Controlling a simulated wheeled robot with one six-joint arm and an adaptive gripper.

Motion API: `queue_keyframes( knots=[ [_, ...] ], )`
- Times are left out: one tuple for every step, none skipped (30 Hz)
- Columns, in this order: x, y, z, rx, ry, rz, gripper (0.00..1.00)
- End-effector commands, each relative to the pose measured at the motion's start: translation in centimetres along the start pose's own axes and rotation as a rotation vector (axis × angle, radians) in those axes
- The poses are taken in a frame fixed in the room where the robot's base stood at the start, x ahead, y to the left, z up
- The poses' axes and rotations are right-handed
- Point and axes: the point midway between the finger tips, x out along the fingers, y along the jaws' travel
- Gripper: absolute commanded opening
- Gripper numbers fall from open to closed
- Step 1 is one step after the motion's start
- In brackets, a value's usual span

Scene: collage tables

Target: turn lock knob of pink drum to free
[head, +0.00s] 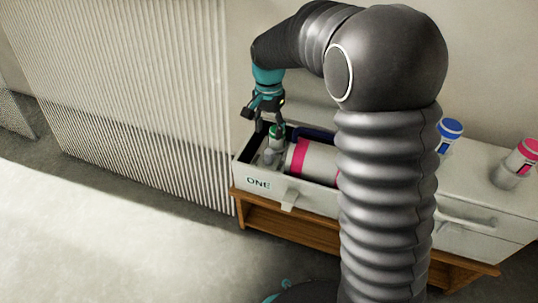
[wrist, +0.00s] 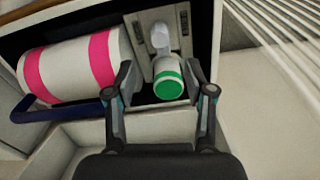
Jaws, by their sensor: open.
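The pink drum (head: 314,160), white with pink bands, lies on its side in the open drawer marked ONE; it also shows in the wrist view (wrist: 70,67). Beside its end is a grey-white plate (wrist: 179,38) with small dark marks. A pale knob-like part (wrist: 160,36) stands there, and a white piece with a green band (wrist: 168,86) shows just below it in the wrist view. I cannot tell whether these are one part. My gripper (head: 266,117) is open above them. In the wrist view its fingers (wrist: 160,88) stand either side of the green-banded piece, with gaps.
A dark blue bar (wrist: 62,109) runs along the drum. The drawer wall (head: 255,170) is close around. A blue-topped canister (head: 449,131) and a pink-topped one (head: 515,165) stand on the cabinet at right. A ribbed wall panel (head: 150,90) is left of the drawer.

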Motion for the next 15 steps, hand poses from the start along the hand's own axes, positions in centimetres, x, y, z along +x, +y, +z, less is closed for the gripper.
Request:
queue_keyframes(
  knots=[
    [1.3,0.0,0.0,0.0,-0.002,0.002,0.54],
    [1.9,0.0,0.0,0.0,-0.002,0.003,0.54],
    [2.6,0.1,0.0,0.0,-0.002,0.003,0.54],
    [3.1,0.1,0.0,0.0,-0.002,0.002,0.54],
    [3.7,0.1,0.0,-0.001,-0.002,0.002,0.54],
    [4.5,0.0,0.0,-0.001,-0.002,0.002,0.54],
    [5.1,0.1,0.0,-0.001,-0.002,0.002,0.54],
    [5.6,0.1,0.1,-0.001,-0.003,0.003,0.54],
    [6.3,0.1,0.0,-0.001,-0.002,0.002,0.54],
    [6.8,0.1,0.0,-0.001,-0.001,0.002,0.54],
    [7.3,0.1,0.0,-0.001,-0.002,0.002,0.54],
    [7.9,0.1,0.0,-0.001,-0.001,0.001,0.54],
    [8.3,0.1,0.0,-0.001,-0.002,0.002,0.54],
    [8.7,0.1,0.0,-0.001,-0.002,0.002,0.54],
    [9.2,0.1,0.0,-0.001,-0.001,0.001,0.54]
  ],
)
